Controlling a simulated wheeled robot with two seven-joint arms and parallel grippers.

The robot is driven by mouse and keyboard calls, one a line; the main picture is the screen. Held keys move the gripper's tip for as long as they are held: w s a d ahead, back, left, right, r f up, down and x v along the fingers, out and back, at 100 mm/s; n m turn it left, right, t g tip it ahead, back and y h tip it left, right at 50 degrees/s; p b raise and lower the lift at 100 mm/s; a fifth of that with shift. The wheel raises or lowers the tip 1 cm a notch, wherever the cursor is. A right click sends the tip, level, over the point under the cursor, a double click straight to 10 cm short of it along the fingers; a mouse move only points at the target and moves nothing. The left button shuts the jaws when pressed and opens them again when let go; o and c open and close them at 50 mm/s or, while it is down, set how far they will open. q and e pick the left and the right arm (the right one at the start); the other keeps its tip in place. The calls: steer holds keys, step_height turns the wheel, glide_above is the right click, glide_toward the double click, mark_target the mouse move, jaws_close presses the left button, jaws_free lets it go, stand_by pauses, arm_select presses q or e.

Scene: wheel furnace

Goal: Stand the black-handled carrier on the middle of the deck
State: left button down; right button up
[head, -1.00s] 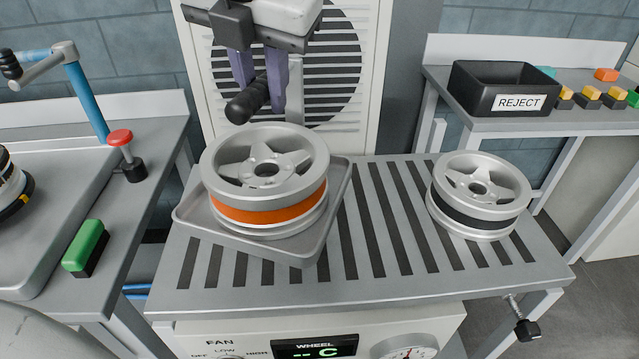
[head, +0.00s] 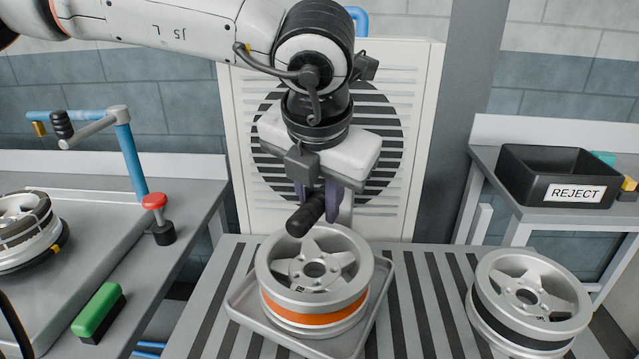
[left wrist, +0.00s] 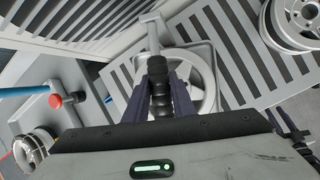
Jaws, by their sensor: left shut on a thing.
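The black-handled carrier is a grey tray (head: 240,308) holding a silver wheel with an orange band (head: 318,312). Its black handle (head: 306,212) stands above the wheel's back part. My left gripper (head: 322,205) is shut on this handle; the left wrist view shows the handle (left wrist: 157,70) between the fingers. The carrier looks level, over the left part of the slotted deck (head: 425,290). I cannot tell if the tray touches the deck.
A silver wheel with a dark band (head: 530,305) stands at the deck's right. A louvred fan panel (head: 425,130) rises behind the deck. A black REJECT bin (head: 540,180) stands at the back right. A red button (head: 154,202) and green block (head: 98,310) are on the left bench.

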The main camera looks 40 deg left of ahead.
arm_select(q)
steer(key=shift+f, duration=1.75)
steer(key=shift+f, duration=0.2)
steer(key=c, duration=1.5)
jaws_free()
steer(key=v, duration=1.2)
steer(key=shift+d+r, duration=0.1)
